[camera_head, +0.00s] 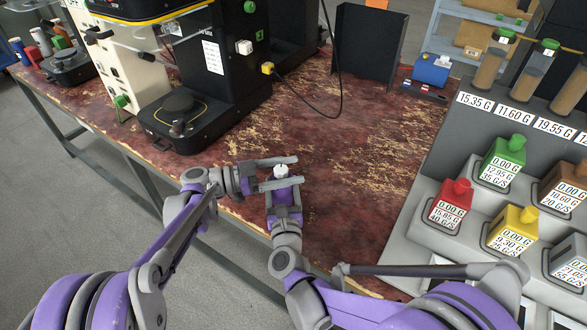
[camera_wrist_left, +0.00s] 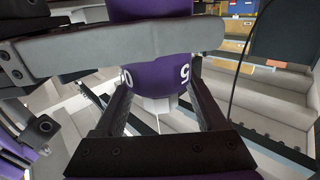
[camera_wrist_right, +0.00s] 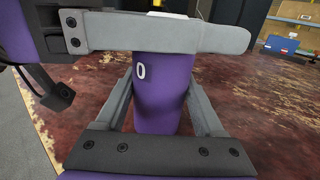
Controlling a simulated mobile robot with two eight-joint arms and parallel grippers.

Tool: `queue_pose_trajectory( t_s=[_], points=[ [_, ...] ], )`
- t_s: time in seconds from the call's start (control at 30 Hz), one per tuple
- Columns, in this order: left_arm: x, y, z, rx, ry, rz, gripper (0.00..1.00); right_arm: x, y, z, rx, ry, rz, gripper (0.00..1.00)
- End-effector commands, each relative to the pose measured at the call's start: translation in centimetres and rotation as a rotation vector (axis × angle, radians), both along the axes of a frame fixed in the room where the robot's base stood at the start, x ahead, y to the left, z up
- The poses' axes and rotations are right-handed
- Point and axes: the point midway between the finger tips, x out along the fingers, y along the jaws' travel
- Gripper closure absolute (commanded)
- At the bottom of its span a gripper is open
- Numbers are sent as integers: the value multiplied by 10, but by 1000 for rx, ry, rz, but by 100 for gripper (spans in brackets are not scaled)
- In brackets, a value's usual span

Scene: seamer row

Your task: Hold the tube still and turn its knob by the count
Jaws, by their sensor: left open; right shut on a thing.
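The tube shows its small pale top (camera_head: 281,171) in the head view, above the table's front part, between both grippers. In the right wrist view its purple body (camera_wrist_right: 160,95) stands upright with a printed 0. My right gripper (camera_head: 283,188) is shut on this body. In the left wrist view a purple round part (camera_wrist_left: 155,70) carries the digits 0 and 5, with a pale angular piece (camera_wrist_left: 157,106) below it. My left gripper (camera_head: 298,171) is open, its fingers on either side of the tube. A grey finger hides part of the tube in each wrist view; I cannot tell where the knob begins.
A black machine (camera_head: 215,75) stands on the worn red table (camera_head: 300,110) to the left. A loose black cable (camera_head: 335,85) hangs behind. Colored weighing units (camera_head: 453,203) stand in a grey rack at right. A blue box (camera_head: 431,69) sits at the back; the middle table is clear.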

Motion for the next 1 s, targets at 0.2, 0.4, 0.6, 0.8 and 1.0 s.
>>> queue_pose_trajectory(
  t_s=[0.2,0.4,0.6,0.8,1.0],
  points=[
    [2,-12,0,0,0,-1,26,0,0,0,0,0,0,92],
    [2,-12,0,0,0,0,26,0,0,0,0,0,0,92],
    [2,-12,0,0,0,0,57,0,0,0,0,0,0,92],
    [2,-11,0,0,0,0,93,0,0,0,0,0,0,92],
    [2,-11,0,0,0,-2,100,0,0,0,0,0,0,92]
  ],
)
